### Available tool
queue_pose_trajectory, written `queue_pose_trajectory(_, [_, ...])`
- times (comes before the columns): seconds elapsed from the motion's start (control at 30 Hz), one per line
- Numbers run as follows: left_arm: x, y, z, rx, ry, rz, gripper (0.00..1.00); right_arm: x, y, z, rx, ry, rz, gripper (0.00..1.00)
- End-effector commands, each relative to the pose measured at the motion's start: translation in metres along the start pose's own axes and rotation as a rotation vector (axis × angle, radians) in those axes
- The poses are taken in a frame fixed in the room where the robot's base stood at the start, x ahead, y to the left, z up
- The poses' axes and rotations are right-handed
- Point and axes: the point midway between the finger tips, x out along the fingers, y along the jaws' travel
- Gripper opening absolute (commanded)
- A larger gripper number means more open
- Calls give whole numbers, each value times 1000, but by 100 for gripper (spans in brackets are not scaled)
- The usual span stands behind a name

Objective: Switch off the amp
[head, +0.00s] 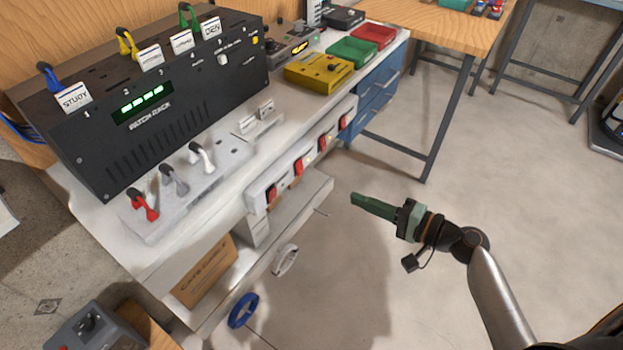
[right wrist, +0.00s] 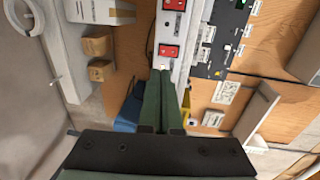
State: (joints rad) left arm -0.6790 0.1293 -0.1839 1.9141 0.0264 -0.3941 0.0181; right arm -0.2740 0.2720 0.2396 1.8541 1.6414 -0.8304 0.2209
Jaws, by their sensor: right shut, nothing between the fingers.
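A light grey switch strip (head: 262,197) with several red rocker switches runs along the bench's front edge. Its switches include a near one (head: 272,193), two middle ones (head: 298,167) (head: 322,142) and a far one (head: 345,121). Small labels beside them are too small to read, so I cannot tell which belongs to the amp. My right gripper (head: 355,197) is shut and empty, in front of the strip and apart from it. In the right wrist view, its green fingers (right wrist: 162,76) point toward a red switch (right wrist: 169,50). My left gripper is not in view.
A black patch rack (head: 190,95) with coloured plugs stands on the white bench. A yellow box (head: 320,72), green bin (head: 352,51) and red bin (head: 374,36) stand farther back. A cardboard box (head: 205,270) lies on the lower shelf.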

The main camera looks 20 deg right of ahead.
Motion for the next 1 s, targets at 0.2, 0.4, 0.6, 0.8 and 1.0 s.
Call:
queue_pose_trajectory(0.2, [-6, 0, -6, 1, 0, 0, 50, 42, -4, 1, 0, -2, -4, 0])
queue_pose_trajectory(0.4, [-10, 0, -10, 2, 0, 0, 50, 85, -3, 0, 1, -2, -3, 0])
queue_pose_trajectory(0.6, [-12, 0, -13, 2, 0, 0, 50, 116, -2, 1, 1, -1, -1, 0])
queue_pose_trajectory(0.8, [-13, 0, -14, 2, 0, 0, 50, 129, -1, 1, -1, -1, 0, 0])
queue_pose_trajectory(1.0, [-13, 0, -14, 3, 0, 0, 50, 130, 0, 1, -2, -1, 1, 0])
